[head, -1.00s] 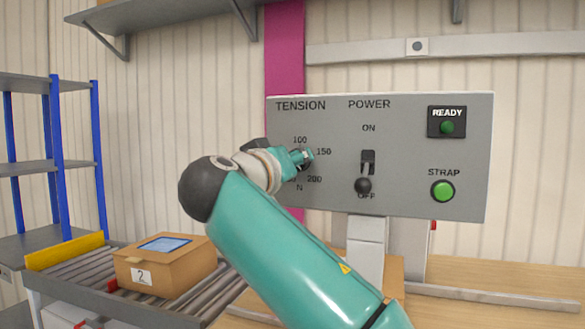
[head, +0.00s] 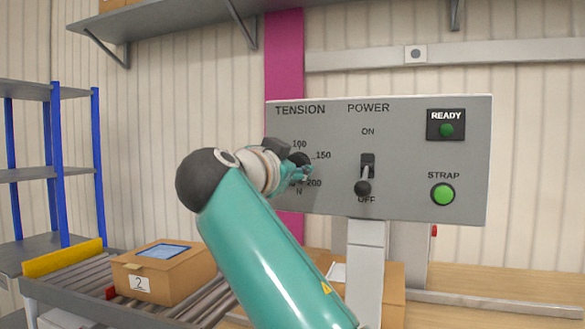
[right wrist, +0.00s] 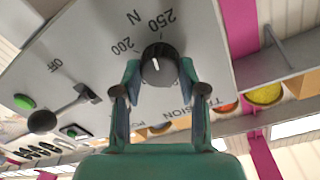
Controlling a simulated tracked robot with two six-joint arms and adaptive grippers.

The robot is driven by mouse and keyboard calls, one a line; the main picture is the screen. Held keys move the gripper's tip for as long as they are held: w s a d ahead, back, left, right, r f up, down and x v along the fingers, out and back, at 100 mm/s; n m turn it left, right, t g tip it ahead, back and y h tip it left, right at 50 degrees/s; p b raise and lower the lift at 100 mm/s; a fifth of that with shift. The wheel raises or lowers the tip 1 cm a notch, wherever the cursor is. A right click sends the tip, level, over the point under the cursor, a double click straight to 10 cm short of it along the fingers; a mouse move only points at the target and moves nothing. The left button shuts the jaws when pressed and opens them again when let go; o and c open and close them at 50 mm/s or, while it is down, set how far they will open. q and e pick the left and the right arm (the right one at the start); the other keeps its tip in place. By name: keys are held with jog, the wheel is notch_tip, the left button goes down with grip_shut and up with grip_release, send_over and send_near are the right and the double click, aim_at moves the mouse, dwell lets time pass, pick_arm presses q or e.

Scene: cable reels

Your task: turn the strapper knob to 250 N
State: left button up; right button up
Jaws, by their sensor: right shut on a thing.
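The tension knob (head: 299,158) is a dark round knob on the grey strapper panel (head: 410,195), partly hidden by my right gripper (head: 299,171). In the right wrist view the black knob (right wrist: 159,64) has a white mark on its face. The numbers 200 and 250 show just beyond it, but I cannot tell exactly which one the mark points at. My right gripper (right wrist: 158,80) is shut on the knob, one finger on each side. In the head view 100, 150 and 200 are readable around the knob. My left gripper is not in view.
The power lever (head: 364,180) points down at OFF, right of the knob. Farther right are a dark green READY lamp (head: 447,130) and a bright green STRAP button (head: 443,194). A cardboard box (head: 164,274) marked 2 sits on the roller conveyor (head: 202,303) at lower left.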

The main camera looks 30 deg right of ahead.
jog(key=shift+w+a+f+m+y, duration=0.1)
jog(key=shift+f+m+y, duration=0.05)
jog(key=shift+m, duration=0.6)
jog(key=shift+a+f+m+y, duration=0.1)
jog(key=shift+m+y, duration=0.05)
jog(key=shift+m, duration=0.6)
jog(key=shift+d, duration=0.1)
jog(key=o, duration=1.1)
jog(key=shift+o, duration=0.2)
jog(key=shift+r, duration=0.15)
jog(key=v, duration=1.2)
